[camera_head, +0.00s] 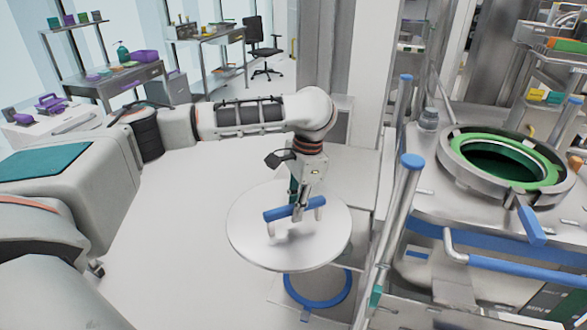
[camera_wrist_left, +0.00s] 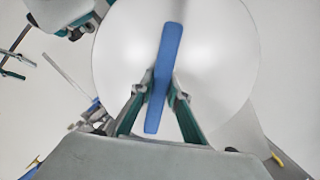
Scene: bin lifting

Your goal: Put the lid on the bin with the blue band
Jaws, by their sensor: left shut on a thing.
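The lid (camera_head: 250,243) is a round, pale disc with a blue bar handle on top, in the lower middle of the head view. My left gripper (camera_head: 300,211) is above it, shut on the blue handle (camera_wrist_left: 154,118). In the left wrist view the fingers sit on both sides of the handle, and the lid (camera_wrist_left: 220,60) fills the upper middle. The bin (camera_head: 420,232) is a metal body with a blue band at the right. Its round mouth has a green inner ring and is uncovered. My right gripper is not seen in the head view.
A blue ring (camera_head: 318,303) shows below the lid; whether the lid touches a support is unclear. A rail post with a blue cap (camera_head: 411,161) stands between lid and bin. Blue handles (camera_head: 515,268) stick out at the bin's front. Benches (camera_head: 120,78) stand at back left.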

